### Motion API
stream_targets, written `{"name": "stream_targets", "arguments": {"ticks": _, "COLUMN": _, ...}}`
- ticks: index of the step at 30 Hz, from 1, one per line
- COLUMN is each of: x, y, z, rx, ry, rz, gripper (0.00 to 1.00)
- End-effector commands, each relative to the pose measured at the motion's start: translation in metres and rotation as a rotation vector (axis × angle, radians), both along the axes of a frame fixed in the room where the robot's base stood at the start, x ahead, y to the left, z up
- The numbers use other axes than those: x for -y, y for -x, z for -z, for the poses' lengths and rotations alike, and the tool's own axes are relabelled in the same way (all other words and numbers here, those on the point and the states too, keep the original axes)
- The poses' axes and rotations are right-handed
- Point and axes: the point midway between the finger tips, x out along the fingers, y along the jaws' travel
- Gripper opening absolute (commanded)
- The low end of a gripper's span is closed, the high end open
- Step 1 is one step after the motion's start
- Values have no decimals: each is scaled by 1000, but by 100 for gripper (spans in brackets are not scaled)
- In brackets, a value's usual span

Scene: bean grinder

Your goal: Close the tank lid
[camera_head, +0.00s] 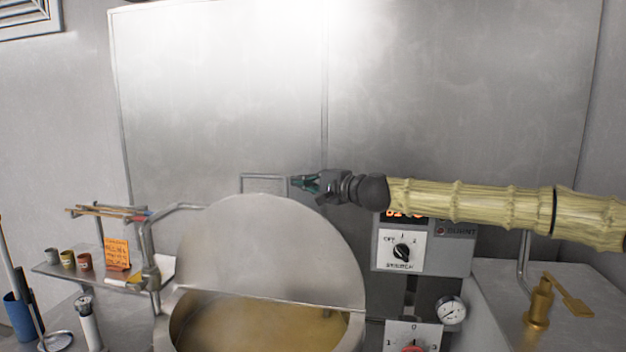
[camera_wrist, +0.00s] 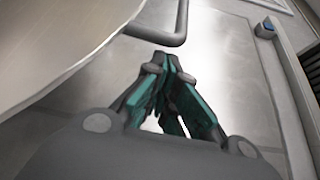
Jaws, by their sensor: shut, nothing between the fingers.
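The tank lid (camera_head: 268,245) is a round steel half-disc, raised and tilted back over the tank (camera_head: 180,318). The front of the tank is open and shows yellowish contents (camera_head: 260,325). A bar handle (camera_head: 264,178) stands up from the lid's top edge. My gripper (camera_head: 298,183) is shut and empty beside the handle's right end. In the wrist view my green fingertips (camera_wrist: 170,62) meet just below the bent handle bar (camera_wrist: 182,25), and the lid (camera_wrist: 60,40) fills the upper left. I cannot tell whether the fingertips touch the bar.
A control box (camera_head: 400,250) with a knob stands right of the lid, under my arm. A gauge (camera_head: 451,310) sits below it. A small shelf (camera_head: 55,275) with cups is at left. A brass fitting (camera_head: 540,300) stands at right. A steel wall panel (camera_head: 220,110) rises behind.

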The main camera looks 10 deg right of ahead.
Motion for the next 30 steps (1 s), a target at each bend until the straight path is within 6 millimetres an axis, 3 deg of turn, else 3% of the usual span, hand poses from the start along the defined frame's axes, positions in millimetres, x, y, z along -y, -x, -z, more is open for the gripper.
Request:
{"name": "stream_targets", "arguments": {"ticks": 6, "x": -8, "y": -9, "z": 1, "rx": -1, "ry": 0, "rz": 1, "gripper": 0}}
{"name": "stream_targets", "arguments": {"ticks": 19, "x": -9, "y": -10, "z": 1, "rx": 1, "ry": 0, "rz": 1, "gripper": 0}}
{"name": "stream_targets", "arguments": {"ticks": 30, "x": -14, "y": 5, "z": 3, "rx": 45, "ry": 15, "rz": -1, "gripper": 0}}
